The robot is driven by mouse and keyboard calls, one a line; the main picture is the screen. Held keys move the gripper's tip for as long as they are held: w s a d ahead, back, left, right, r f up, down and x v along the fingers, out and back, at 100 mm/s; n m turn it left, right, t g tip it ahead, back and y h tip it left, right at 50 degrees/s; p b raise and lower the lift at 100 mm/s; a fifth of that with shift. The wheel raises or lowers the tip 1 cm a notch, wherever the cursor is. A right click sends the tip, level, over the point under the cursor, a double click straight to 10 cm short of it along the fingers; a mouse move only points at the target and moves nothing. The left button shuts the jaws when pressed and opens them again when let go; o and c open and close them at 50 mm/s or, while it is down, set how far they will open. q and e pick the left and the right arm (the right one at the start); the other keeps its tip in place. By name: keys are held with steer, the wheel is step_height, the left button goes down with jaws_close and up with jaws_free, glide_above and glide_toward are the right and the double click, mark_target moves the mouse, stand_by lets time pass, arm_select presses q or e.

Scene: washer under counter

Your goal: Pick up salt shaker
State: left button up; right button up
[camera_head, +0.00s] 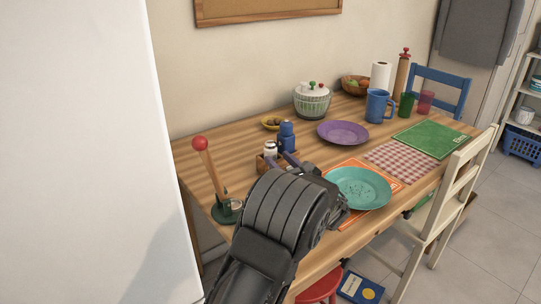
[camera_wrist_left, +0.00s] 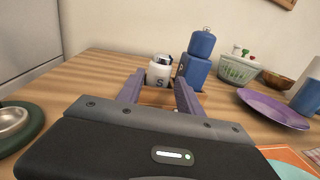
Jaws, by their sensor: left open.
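The salt shaker (camera_head: 270,149) is white with a metal top and stands in a small wooden holder (camera_head: 262,164) on the table. In the left wrist view the salt shaker (camera_wrist_left: 157,74) shows a letter S, and its lower part is partly hidden. My left gripper (camera_head: 280,160) is open and points at the holder from the near side. In the left wrist view its purple fingers (camera_wrist_left: 160,82) frame the shaker, which appears between and beyond the tips; I cannot tell whether they touch it. My right gripper is not in view.
A blue mill (camera_head: 286,136) stands close right of the shaker, also in the left wrist view (camera_wrist_left: 197,62). A teal plate (camera_head: 360,187) lies right of my arm. A red-knobbed wooden stand (camera_head: 212,172) is to the left.

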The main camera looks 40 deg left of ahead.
mark_target(274, 154)
arm_select(q)
steer(key=x, duration=0.4)
steer(key=shift+r, duration=0.1)
steer(key=shift+c, duration=0.2)
jaws_close()
stand_by(0.5)
